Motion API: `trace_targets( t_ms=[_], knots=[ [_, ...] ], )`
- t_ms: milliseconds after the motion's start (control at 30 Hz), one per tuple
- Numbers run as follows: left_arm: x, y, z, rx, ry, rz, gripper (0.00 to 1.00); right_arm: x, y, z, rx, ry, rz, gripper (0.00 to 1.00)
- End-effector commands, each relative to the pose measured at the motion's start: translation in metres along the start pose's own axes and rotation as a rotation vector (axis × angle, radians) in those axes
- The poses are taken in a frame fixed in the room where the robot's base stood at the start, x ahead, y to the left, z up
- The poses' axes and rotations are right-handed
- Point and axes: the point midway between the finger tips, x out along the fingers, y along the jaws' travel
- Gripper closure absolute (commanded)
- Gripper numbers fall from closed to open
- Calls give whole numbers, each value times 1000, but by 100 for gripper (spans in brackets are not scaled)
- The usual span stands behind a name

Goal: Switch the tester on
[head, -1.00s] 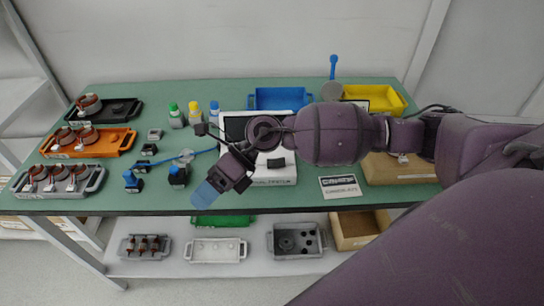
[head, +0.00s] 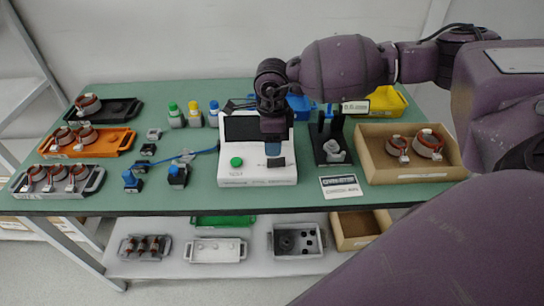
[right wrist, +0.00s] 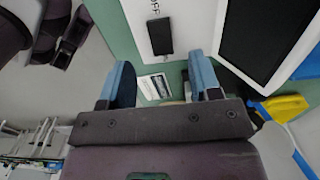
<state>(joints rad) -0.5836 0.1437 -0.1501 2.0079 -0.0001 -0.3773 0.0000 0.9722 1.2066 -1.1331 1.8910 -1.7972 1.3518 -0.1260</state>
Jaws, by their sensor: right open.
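The tester (head: 230,179) is a white box on the green table, with a dark screen (head: 238,128), a green button (head: 236,161) and a black switch (head: 277,162) on its front part. My right gripper (head: 273,149) points down over the tester, just behind the switch in the head view. In the right wrist view its blue fingers (right wrist: 165,75) are apart with nothing between them. The switch (right wrist: 160,36) lies beyond the fingertips there, near letters that seem to read OFF. I cannot tell whether the fingers touch the tester. My left gripper is not in view.
A black stand (head: 318,142) and a cardboard box (head: 375,172) with copper-wound parts stand right of the tester. A printed card (head: 341,187) lies at the front. Bottles, small blue-topped items and trays of stators, including an orange tray (head: 111,145), are to the left.

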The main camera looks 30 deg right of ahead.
Motion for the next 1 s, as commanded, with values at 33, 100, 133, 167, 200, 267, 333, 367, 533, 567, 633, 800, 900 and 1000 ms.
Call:
trace_targets(
  t_ms=[33,100,133,167,200,267,333,367,533,567,633,800,900,1000],
  knots=[
    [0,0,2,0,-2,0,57,11,1,0,0,1,4,43],
    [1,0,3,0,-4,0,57,23,1,0,0,2,4,43],
    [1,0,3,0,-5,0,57,28,1,0,0,1,4,43],
    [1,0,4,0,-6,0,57,32,1,0,0,0,4,43],
    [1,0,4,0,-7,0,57,38,1,0,0,0,4,43],
    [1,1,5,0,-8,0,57,45,1,0,0,0,4,43],
    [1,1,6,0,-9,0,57,52,1,0,0,-1,3,43],
    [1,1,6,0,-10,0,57,55,1,0,0,0,3,43],
    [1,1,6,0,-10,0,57,62,1,0,1,-1,3,43],
    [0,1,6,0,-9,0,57,62,1,0,1,-1,3,43],
    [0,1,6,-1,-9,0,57,63,1,0,0,-2,2,43],
    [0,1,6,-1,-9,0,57,63,1,0,0,-2,2,43],
    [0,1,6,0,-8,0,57,62,1,0,0,-2,2,56],
    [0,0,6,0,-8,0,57,62,1,0,0,-2,2,72]
  ],
)
